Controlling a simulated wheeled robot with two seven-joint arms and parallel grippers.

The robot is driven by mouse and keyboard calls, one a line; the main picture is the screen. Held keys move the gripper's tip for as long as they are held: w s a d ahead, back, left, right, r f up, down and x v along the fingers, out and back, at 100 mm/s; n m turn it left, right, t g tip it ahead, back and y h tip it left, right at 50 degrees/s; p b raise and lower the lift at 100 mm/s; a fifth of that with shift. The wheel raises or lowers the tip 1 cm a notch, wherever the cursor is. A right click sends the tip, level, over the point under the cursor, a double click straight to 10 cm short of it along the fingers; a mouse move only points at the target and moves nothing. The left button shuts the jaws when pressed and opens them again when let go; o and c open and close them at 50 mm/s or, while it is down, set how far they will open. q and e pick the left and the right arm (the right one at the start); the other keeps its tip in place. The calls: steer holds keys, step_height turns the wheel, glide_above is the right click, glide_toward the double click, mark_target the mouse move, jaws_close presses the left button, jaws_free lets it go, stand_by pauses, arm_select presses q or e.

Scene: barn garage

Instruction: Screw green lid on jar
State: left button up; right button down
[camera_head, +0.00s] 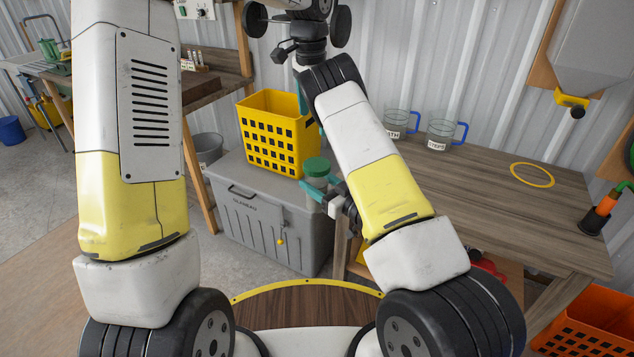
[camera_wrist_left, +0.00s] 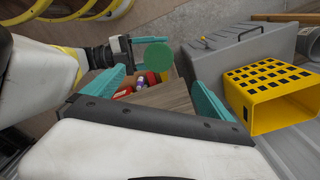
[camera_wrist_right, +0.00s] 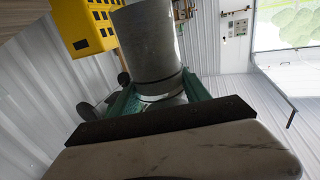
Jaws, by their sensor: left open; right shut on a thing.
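The green lid (camera_head: 317,166) sits on top of the jar (camera_head: 316,179), which is upright; I cannot tell how tightly it is on. My right gripper (camera_head: 319,190) is shut on the jar's side. In the right wrist view the jar (camera_wrist_right: 146,45) is a grey cylinder between teal fingers. My left gripper (camera_head: 314,122) is above the jar, partly hidden by my right arm. In the left wrist view its teal fingers (camera_wrist_left: 160,77) are spread and empty, with the round lid (camera_wrist_left: 158,60) between and beyond them, apart from both.
A yellow crate (camera_head: 268,139) stands on the grey toolbox (camera_head: 268,214), close behind the jar. Two glass mugs (camera_head: 402,122) and a yellow ring (camera_head: 532,175) are on the workbench (camera_head: 485,195). An orange crate (camera_head: 590,335) stands at lower right.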

arm_select(q)
steer(key=s+a+r+n+t+h, duration=0.3)
steer(key=s+a+r+n+t, duration=0.25)
steer(key=a+r, duration=0.5)
steer(key=s+a+f+n, duration=0.2)
steer(key=s+a+n, duration=0.1)
steer(key=s, duration=0.7)
steer(key=s+a+f+n+y, duration=0.1)
steer(key=s+a+f+n, duration=0.2)
steer(key=s, duration=0.7)
steer(key=shift+s+a+n, duration=0.15)
steer(key=shift+s+n, duration=0.05)
steer(key=shift+n, duration=0.45)
